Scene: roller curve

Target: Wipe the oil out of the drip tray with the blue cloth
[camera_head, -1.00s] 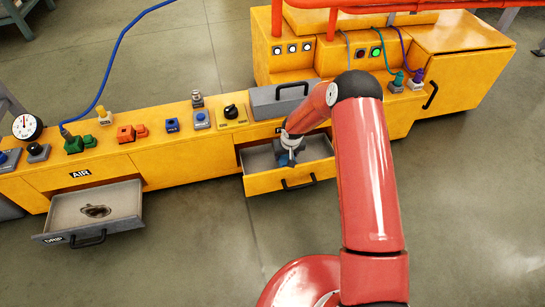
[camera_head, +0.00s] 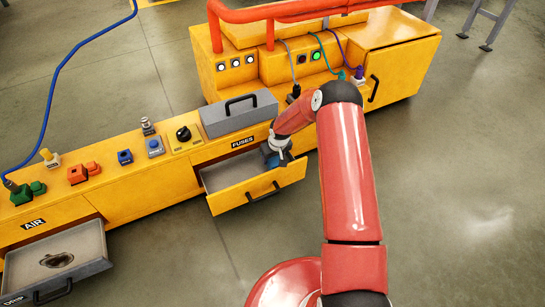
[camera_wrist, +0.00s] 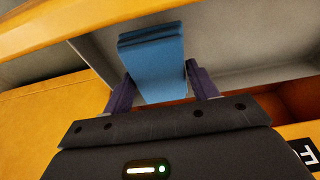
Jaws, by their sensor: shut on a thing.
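My gripper (camera_wrist: 160,88) is shut on the blue cloth (camera_wrist: 155,62), a folded pad held between both fingers in the wrist view. In the head view my gripper (camera_head: 279,157) is at the right part of the open fuses drawer (camera_head: 222,176), and only a bit of blue shows there. Whether the cloth touches the drawer is unclear. The drip tray (camera_head: 92,238) is pulled out at the lower left, far from my gripper, partly cut by the picture edge. A dark oil patch (camera_head: 57,260) lies on its floor.
A grey box with a handle (camera_head: 238,112) stands on the yellow bench behind the drawer. Buttons, a black knob (camera_head: 183,134) and green and orange fittings line the bench top. A blue hose (camera_head: 62,75) rises at the left. The floor (camera_head: 165,255) between tray and drawer is clear.

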